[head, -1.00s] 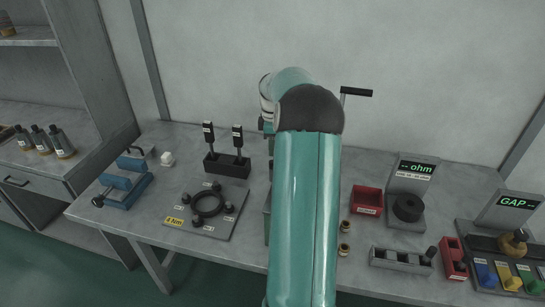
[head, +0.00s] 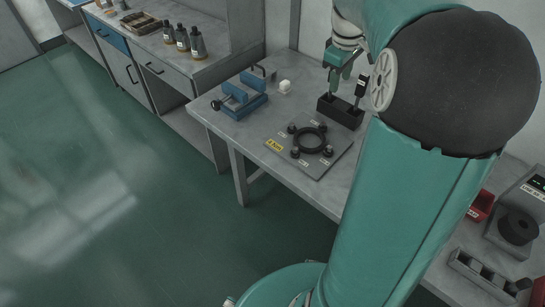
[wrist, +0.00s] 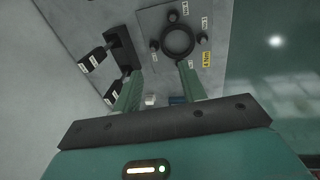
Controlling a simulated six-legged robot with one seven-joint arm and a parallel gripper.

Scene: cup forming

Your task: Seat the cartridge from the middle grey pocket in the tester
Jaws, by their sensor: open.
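A grey pocket block (head: 460,261) is at the lower right of the head view, partly cut off by the frame. Its pockets are too small to tell which cartridge sits where. The tester, a grey stand (head: 497,237) with a dark round socket (head: 518,226) and a display cut by the edge, stands just behind it. My gripper (head: 342,76) is open and empty, over the back of the bench by a black tool holder, far left of the block. In the wrist view my open fingers (wrist: 158,82) have nothing between them. Neither block nor tester shows there.
The black holder (head: 338,110) with two upright labelled handles is close to my gripper. A plate with a black ring (head: 310,140) and knobs lies in front. A blue vise (head: 243,98) and white block (head: 285,87) are left. A red bin (head: 480,205) is near the tester.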

